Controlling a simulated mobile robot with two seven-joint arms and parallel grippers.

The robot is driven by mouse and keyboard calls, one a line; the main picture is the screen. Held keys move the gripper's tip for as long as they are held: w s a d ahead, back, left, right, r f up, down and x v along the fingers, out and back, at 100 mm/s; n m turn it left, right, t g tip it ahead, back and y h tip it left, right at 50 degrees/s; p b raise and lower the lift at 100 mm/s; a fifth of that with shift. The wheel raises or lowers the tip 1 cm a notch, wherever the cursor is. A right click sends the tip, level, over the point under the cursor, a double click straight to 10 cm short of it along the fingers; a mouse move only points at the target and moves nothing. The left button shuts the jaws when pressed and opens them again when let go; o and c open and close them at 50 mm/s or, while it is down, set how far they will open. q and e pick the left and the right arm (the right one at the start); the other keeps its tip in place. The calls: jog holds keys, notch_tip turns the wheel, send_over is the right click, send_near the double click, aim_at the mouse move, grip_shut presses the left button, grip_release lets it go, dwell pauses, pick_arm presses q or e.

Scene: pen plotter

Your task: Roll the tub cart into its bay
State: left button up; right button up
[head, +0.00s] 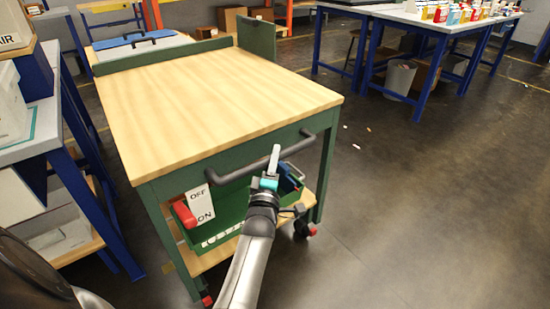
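The cart (205,95) has a light wooden top, a green frame and an upright green panel at its far right end. A dark bar handle (228,177) runs across its near end. A green tub (233,215) with items in it sits on the lower wooden shelf. My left gripper (274,162) is at the handle, right of its middle, one grey finger showing over the bar. Whether the fingers are closed on the bar is hidden. My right gripper is out of view. I cannot tell which place is the bay.
A red lever with an OFF/ON plate (200,204) is on the cart's near left. A blue-legged bench (45,115) stands close on the left. A table with bottles (425,18) stands at the back right.

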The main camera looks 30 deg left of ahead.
pick_arm(q)
grip_shut()
dwell(0.9)
